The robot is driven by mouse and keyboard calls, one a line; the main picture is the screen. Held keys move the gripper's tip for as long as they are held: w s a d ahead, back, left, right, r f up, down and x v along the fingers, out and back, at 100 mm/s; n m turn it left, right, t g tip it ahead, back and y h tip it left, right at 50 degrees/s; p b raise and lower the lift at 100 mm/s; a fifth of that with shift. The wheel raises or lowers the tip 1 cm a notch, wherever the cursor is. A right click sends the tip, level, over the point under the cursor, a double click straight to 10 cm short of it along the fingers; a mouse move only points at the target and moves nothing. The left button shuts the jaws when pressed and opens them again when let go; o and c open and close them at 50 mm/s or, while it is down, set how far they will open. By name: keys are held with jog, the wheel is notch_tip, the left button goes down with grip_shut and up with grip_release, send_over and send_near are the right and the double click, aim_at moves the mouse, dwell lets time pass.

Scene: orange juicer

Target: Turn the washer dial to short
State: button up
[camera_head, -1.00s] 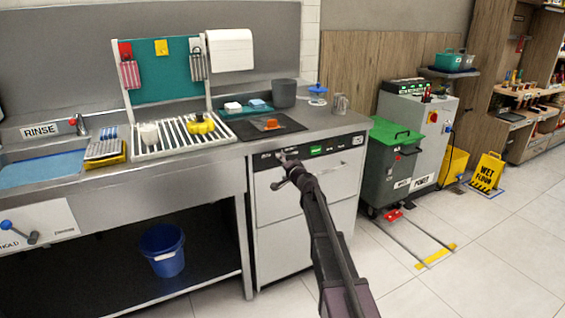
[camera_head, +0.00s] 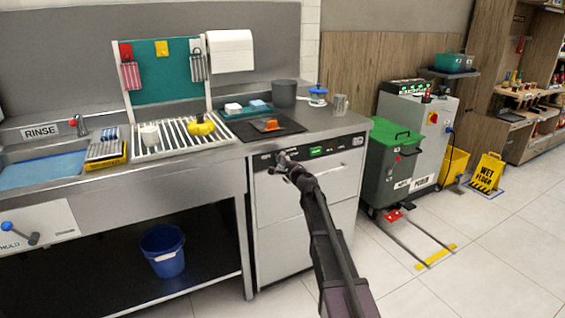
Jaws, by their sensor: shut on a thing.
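The washer (camera_head: 305,225) is a white-fronted machine under the steel counter, with a black control strip (camera_head: 345,145) along its top edge. The strip carries a green display (camera_head: 316,151) and small white markings too small to read. My gripper (camera_head: 283,160) is at the left part of this strip, left of the green display, and is shut on the dial. The dial itself is hidden behind my gripper, so its pointer setting does not show. My arm reaches up to it from the lower right.
The counter above holds a black mat (camera_head: 272,130), a grey pot (camera_head: 284,93) and a drying rack (camera_head: 165,140). A green-lidded bin (camera_head: 392,165) stands right of the washer. A blue bucket (camera_head: 163,250) sits on the shelf at left. Floor at front right is mostly clear.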

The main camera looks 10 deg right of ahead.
jog(key=shift+w, duration=0.15)
dwell(0.3)
jog(key=o, duration=1.2)
jog(key=shift+c, duration=0.2)
jog(key=shift+s, duration=0.2)
jog(key=v, duration=1.1)
jog(key=shift+s, duration=0.35)
jog(key=shift+d, duration=0.1)
